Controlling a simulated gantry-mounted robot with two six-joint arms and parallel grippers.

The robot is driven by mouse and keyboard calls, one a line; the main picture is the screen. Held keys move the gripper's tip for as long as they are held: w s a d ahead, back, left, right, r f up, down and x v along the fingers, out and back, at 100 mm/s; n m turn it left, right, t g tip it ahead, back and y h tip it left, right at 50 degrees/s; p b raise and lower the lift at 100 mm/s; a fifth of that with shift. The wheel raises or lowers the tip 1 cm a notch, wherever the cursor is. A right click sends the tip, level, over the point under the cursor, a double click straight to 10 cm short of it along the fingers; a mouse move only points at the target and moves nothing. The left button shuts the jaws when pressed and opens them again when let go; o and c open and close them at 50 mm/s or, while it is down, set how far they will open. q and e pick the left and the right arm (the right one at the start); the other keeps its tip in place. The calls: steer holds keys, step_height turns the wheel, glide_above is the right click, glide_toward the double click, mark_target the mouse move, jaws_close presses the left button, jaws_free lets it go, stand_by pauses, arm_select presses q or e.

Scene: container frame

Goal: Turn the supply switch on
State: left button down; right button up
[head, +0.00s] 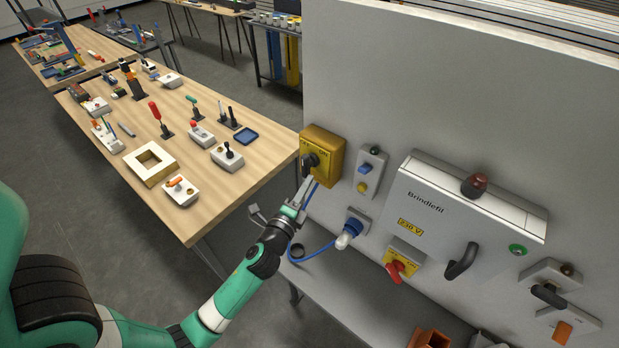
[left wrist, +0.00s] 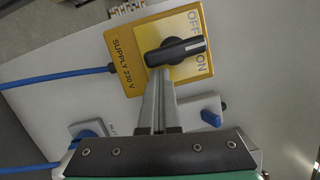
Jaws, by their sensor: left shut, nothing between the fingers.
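The supply switch is a yellow box (head: 331,147) on the grey panel with a black rotary knob (head: 309,163). In the left wrist view the yellow box (left wrist: 130,50) reads "SUPPLY 230 V", with "OFF" and "ON" along its right side. The black knob (left wrist: 175,52) lies nearly across the picture, one end towards the lettering; I cannot tell which mark it indicates. My left gripper (head: 304,186) is shut and empty, just below the knob. In the left wrist view its closed fingertips (left wrist: 160,72) reach over the box close beside the knob; contact is unclear. My right gripper is out of view.
A blue plug (head: 353,229) with a blue cable sits below the switch. A wooden table (head: 220,190) with tools stands left.

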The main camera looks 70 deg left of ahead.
arm_select(q)
steer(key=shift+s+a+f+m, duration=0.1)
steer(key=shift+m, duration=0.2)
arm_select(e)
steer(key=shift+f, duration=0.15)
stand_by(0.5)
arm_select(q)
steer(key=s+d+b, duration=0.4)
steer(key=s+d, duration=0.1)
steer(key=d, duration=0.5)
steer(key=shift+s+d, duration=0.15)
steer(key=shift+d, duration=0.05)
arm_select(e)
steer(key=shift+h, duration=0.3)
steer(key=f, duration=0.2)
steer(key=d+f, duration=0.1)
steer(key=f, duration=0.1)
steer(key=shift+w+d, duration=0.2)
arm_select(q)
steer(key=shift+f, duration=0.1)
